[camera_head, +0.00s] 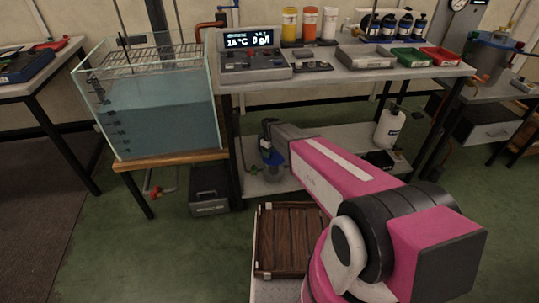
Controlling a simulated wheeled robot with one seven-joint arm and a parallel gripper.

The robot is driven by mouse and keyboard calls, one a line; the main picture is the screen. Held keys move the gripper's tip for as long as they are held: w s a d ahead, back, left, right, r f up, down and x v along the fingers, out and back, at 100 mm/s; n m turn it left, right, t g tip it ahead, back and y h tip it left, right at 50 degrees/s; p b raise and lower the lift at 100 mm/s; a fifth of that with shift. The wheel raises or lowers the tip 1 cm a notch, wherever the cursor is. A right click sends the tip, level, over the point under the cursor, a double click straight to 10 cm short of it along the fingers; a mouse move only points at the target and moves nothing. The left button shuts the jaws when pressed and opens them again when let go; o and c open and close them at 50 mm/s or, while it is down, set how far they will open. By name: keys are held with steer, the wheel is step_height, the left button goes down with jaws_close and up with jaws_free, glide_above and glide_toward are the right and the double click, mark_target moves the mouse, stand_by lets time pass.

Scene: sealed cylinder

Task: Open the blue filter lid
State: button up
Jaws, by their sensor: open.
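A small blue-topped filter (271,156) with a clear-looking body stands at the lower shelf, near its left end. Its blue lid is partly covered by my gripper. My pink arm reaches forward from the lower right, and my gripper (268,138) is at the filter's top. The gripper is open. It is small and dark here, so I cannot tell whether the fingers are around the lid or touching it. I see no clear gap between lid and body.
A water tank (160,115) on a wooden stand is at the left. The workbench (330,75) above carries a display, bottles and trays. A white jug (389,128) stands right on the lower shelf. A wooden crate (290,240) lies below my arm. Green floor is free at left.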

steer(key=shift+f, duration=1)
